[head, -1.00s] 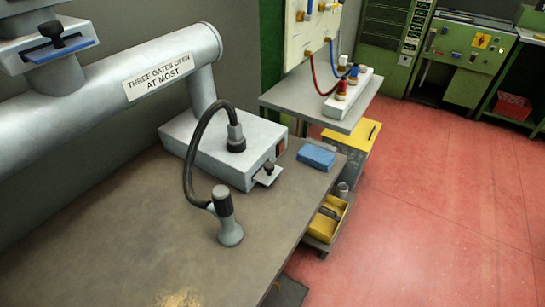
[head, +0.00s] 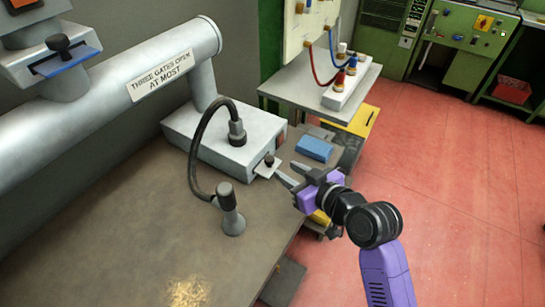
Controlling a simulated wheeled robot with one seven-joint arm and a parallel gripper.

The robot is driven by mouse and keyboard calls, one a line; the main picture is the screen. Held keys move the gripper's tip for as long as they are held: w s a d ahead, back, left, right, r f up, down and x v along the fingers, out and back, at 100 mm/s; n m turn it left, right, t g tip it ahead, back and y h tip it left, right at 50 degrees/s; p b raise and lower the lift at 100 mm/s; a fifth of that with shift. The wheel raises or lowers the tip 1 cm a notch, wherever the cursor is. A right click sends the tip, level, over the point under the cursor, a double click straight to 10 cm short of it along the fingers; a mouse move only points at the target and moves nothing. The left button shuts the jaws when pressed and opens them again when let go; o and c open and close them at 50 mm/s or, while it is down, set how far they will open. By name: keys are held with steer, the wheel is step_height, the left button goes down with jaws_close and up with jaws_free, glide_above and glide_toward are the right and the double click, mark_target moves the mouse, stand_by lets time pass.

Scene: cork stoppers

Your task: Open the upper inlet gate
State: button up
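A grey box (head: 225,140) on the bench has a small metal slide plate (head: 267,174) with a dark knob (head: 268,160) sticking out of its right side. Another gate, with a blue-edged slide (head: 66,62) and a black knob (head: 58,43), sits on a stub of the big grey pipe at the upper left. I cannot tell which of these is the upper inlet gate. My gripper (head: 284,173) is open, with its two fingers apart and pointing left toward the slide plate. It looks empty. Whether it touches the plate is unclear.
The pipe (head: 110,85) carries a sign, "THREE GATES OPEN AT MOST". A black hose (head: 195,150) arcs from the box to a grey nozzle (head: 231,215). A blue block (head: 314,148) lies by the bench's right edge. The bench front is clear.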

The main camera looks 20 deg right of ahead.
mark_target(271, 160)
steer(key=x, duration=0.8)
steer(key=shift+w+r+p, duration=0.15)
steer(key=shift+r+p, duration=0.1)
steer(key=shift+p, duration=0.15)
jaws_close()
stand_by(1.1)
